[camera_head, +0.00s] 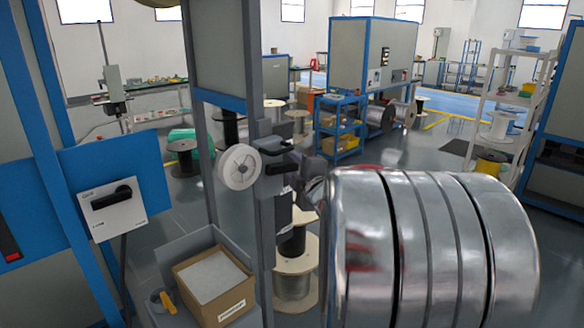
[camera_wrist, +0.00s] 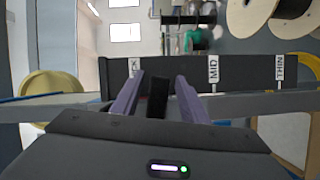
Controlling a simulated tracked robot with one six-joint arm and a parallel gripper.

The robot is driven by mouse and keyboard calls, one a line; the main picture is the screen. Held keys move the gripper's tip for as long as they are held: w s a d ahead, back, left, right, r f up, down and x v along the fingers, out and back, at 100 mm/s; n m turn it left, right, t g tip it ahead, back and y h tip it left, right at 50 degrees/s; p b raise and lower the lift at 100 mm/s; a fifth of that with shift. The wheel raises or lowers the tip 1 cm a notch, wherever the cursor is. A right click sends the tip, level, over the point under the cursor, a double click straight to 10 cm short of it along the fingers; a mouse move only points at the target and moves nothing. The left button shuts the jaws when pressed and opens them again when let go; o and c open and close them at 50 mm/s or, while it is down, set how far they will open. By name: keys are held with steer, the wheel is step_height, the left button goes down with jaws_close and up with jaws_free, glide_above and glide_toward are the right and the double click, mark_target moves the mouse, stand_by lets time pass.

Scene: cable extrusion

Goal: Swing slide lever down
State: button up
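A black slide lever (camera_wrist: 157,97) stands between the two purple fingers of my gripper (camera_wrist: 158,92) in the wrist view. The fingers are open, with a small gap visible on each side of the lever. The lever is nearest the partly hidden label. In the head view, the dark plate (camera_head: 283,212) is on a grey upright post (camera_head: 265,225). My gripper is hard to make out there, beside large shiny cylinders.
Large shiny metal cylinders (camera_head: 430,245) fill the lower right of the head view. A white spool (camera_head: 240,167) hangs left of the post. A cardboard box (camera_head: 213,285) sits in a grey bin below. A rotary switch panel (camera_head: 112,208) is at left. Cable reels (camera_head: 296,275) stand behind.

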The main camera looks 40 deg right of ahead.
jaws_close()
